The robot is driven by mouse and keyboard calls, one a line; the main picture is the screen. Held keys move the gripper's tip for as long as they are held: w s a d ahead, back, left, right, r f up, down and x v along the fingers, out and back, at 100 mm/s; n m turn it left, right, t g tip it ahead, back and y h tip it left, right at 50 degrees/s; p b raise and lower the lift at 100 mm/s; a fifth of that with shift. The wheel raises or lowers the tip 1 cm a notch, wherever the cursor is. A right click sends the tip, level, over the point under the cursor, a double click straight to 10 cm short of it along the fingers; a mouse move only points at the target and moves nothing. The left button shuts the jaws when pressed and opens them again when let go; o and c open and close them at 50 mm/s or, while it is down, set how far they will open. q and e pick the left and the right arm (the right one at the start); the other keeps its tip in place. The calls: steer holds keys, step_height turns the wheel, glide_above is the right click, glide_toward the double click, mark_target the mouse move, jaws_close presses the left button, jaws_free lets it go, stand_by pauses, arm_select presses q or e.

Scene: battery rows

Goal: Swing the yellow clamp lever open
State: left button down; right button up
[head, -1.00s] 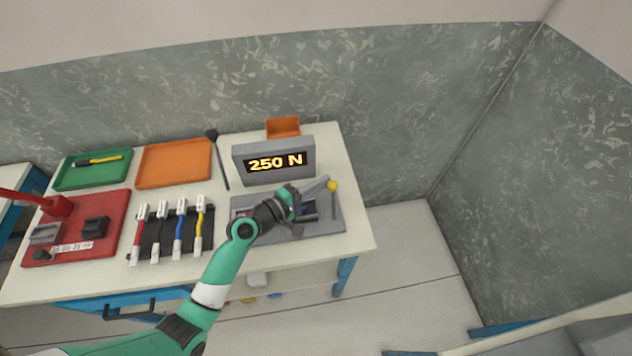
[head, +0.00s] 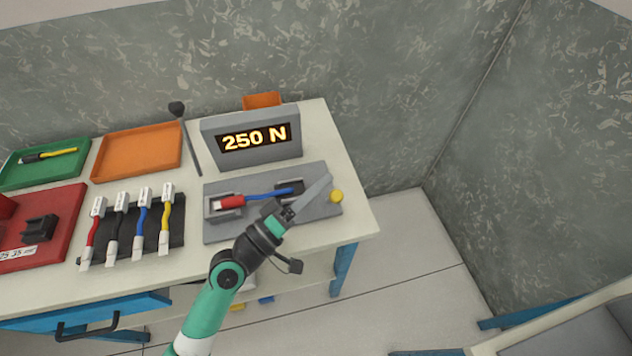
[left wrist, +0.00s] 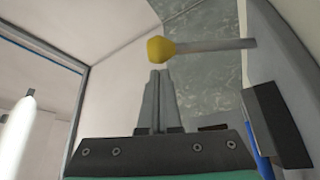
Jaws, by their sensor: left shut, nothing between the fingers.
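The yellow knob of the clamp lever (head: 336,196) stands at the right side of the grey test fixture (head: 225,233). In the left wrist view, the yellow knob (left wrist: 161,50) sits on the end of a grey rod that runs right. My left gripper (head: 329,180) is shut and empty, its long grey fingers reaching over the fixture's right part. In the wrist view, the fingertips (left wrist: 160,72) are right by the knob; I cannot tell whether they touch. In the head view the fingers and hand hide most of the rod. My right gripper is out of view.
A blue cable (head: 268,195) with a red connector (head: 229,202) lies in the fixture. A display (head: 251,139) reading 250 N stands behind it. Several cables hang on a black rack (head: 178,229) at left, near an orange tray (head: 138,153).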

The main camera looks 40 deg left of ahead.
arm_select(q)
steer(key=shift+s+d+f, duration=0.25)
steer(key=shift+s+d, duration=0.15)
steer(key=shift+d, duration=0.15)
steer(key=shift+s+d+f, duration=0.25)
steer(key=shift+s+d, duration=0.15)
steer(key=shift+d, duration=0.1)
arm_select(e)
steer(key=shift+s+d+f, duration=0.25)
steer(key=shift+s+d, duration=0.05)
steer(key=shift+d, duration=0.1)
arm_select(q)
steer(key=s+a, duration=0.1)
steer(key=s, duration=0.1)
steer(key=s+a, duration=0.2)
steer(key=s+a+b, duration=0.1)
steer(key=s, duration=0.1)
steer(key=shift+s+a+f, duration=0.25)
steer(key=shift+s+f, duration=0.05)
steer(key=shift+s, duration=0.1)
steer(key=shift+s+a, duration=0.3)
steer(key=shift+s, duration=0.15)
steer(key=shift+s+d+f, duration=0.1)
steer(key=shift+s, duration=0.1)
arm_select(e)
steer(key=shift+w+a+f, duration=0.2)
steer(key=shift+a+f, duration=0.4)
